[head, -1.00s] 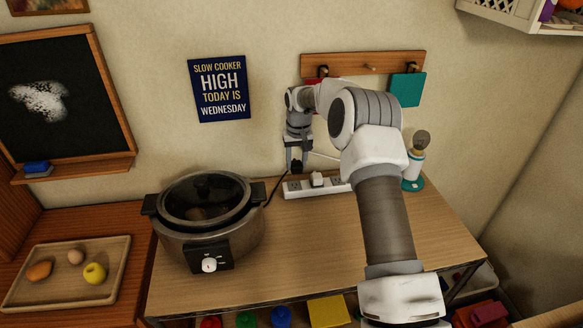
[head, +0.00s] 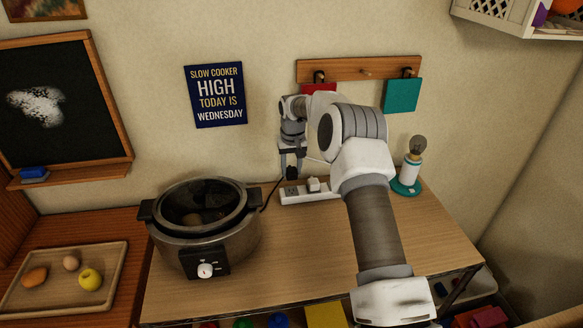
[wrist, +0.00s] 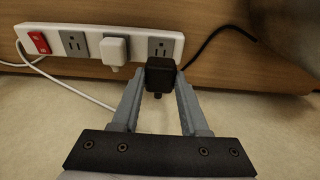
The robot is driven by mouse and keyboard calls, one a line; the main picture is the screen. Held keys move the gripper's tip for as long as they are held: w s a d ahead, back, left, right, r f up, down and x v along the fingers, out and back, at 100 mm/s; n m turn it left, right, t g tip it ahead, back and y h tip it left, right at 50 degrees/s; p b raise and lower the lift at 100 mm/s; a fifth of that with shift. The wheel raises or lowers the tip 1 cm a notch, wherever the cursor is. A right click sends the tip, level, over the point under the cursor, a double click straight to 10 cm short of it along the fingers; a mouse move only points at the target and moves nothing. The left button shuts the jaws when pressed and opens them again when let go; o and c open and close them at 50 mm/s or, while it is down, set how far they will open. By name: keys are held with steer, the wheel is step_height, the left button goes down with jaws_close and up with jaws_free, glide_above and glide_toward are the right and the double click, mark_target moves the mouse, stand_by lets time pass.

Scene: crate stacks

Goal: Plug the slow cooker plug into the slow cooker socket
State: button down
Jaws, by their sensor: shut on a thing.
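My gripper (wrist: 158,110) is shut on the black slow cooker plug (wrist: 160,75). In the wrist view the plug sits just in front of the end socket (wrist: 160,47) of the white power strip (wrist: 85,45), partly overlapping it. I cannot tell whether its prongs touch the socket. In the head view my gripper (head: 291,166) is above the strip's left end (head: 291,191). A black cord (wrist: 215,35) runs off right in the wrist view. The slow cooker (head: 207,245), with a dark glass top and a front dial, stands left of the strip on the table.
A white plug (wrist: 114,52) fills the neighbouring socket; a free socket (wrist: 75,43) and a red switch (wrist: 39,42) lie beyond it. A lamp (head: 407,178) stands right of the strip. The table (head: 310,255) is clear in front. A tray (head: 65,290) holds food at left.

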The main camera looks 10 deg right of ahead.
mark_target(292, 179)
steer(key=shift+f+b, duration=1)
steer(key=shift+f, duration=1.3)
steer(key=shift+b, duration=0.35)
steer(key=shift+f+b, duration=0.45)
steer(key=shift+f, duration=0.2)
stand_by(0.5)
steer(key=shift+c, duration=1.7)
jaws_free()
step_height(292, 179, up, 17)
steer(key=s, duration=0.2)
steer(key=shift+r, duration=0.2)
